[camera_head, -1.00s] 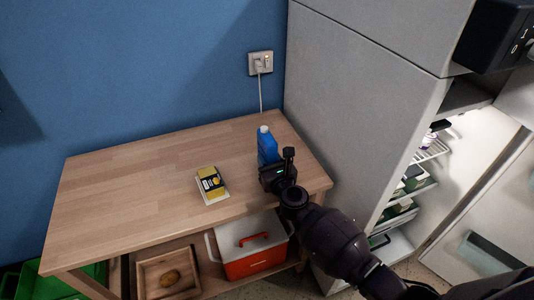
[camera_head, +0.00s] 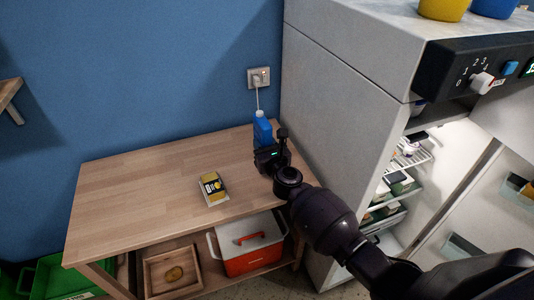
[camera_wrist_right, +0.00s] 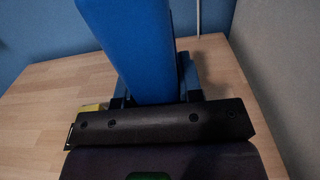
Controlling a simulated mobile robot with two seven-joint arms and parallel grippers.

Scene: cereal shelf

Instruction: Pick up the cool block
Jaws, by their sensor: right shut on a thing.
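The blue block (camera_head: 262,132) looks like a bottle with a white cap and is upright at the back right of the wooden table, near the wall. My right gripper (camera_head: 268,154) is shut on its lower part. In the right wrist view the block (camera_wrist_right: 140,45) rises between the fingers, leaning a little in the picture. The block's base is hidden by the gripper, so I cannot tell whether it touches the table. My left gripper is not in view.
A yellow-and-black pack (camera_head: 213,188) lies on the table (camera_head: 130,195). A red and white cooler (camera_head: 248,258) and a wooden tray (camera_head: 188,290) are on the shelf below. A grey fridge (camera_head: 340,130) stands close on the right. A wall socket (camera_head: 258,77) is behind the block.

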